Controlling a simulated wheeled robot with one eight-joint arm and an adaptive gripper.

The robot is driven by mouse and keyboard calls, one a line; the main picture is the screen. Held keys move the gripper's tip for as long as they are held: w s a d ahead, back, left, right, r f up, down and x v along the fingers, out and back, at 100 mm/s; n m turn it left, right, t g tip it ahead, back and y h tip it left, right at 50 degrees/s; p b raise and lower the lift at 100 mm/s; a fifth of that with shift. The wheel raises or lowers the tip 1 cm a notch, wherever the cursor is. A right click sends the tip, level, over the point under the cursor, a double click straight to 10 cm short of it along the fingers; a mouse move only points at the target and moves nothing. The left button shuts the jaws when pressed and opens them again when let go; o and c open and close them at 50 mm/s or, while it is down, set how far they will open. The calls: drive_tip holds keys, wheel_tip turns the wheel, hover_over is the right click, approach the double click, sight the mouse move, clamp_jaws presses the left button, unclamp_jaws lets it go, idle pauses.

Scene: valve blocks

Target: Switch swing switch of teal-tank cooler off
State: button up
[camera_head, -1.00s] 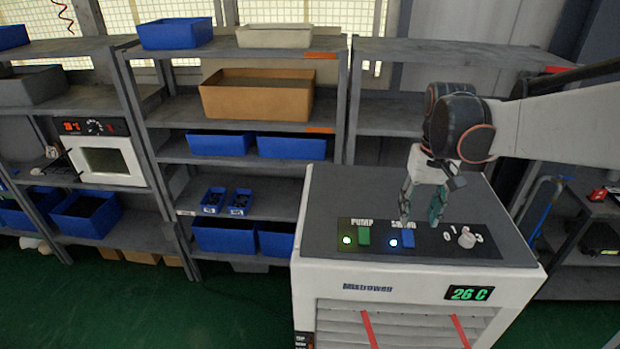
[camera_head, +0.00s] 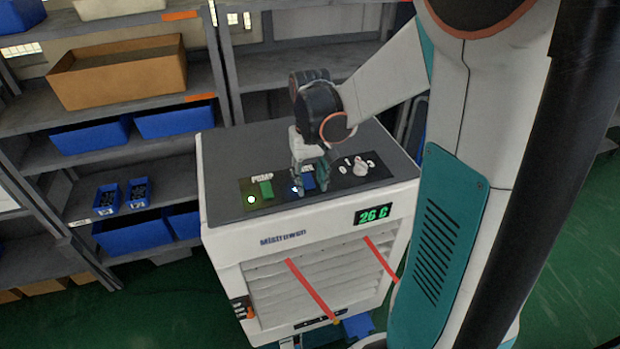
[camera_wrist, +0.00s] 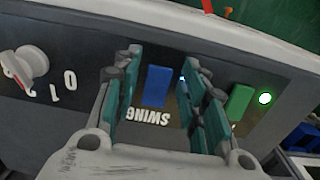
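The cooler (camera_head: 310,248) is a white unit with a grey top, a louvred front with red ribbons and a green "26 C" display. Its panel carries a green pump switch (camera_head: 266,189) with a lit lamp, a blue swing switch (camera_head: 308,181) and a white knob (camera_head: 359,166). In the wrist view the blue swing switch (camera_wrist: 156,86) lies between the teal fingers, above the upside-down word SWING. My gripper (camera_wrist: 160,85) is open around it, with a gap on both sides. A lit lamp by the switch is partly hidden behind a finger. I cannot tell whether the fingertips touch the panel.
The green pump switch (camera_wrist: 239,102) stands close beside one finger in the wrist view. The white knob (camera_wrist: 27,64) is farther off on the other side. Shelves with blue bins (camera_head: 91,136) and a brown box (camera_head: 117,72) stand behind the cooler.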

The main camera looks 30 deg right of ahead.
clamp_jaws()
drive_tip(key=shift+w+d+g+y+b, duration=0.15)
drive_tip(key=shift+w+g+y+b, duration=0.2)
drive_tip(key=shift+g+b, duration=0.75)
drive_tip(key=shift+w+g+b, duration=0.2)
drive_tip(key=shift+g+b, duration=0.45)
drive_tip(key=shift+g, duration=0.05)
drive_tip(key=shift+r+g+y, duration=0.25)
drive_tip(key=shift+g, duration=0.15)
drive_tip(key=shift+o, duration=2)
unclamp_jaws()
drive_tip(key=v, duration=1.2)
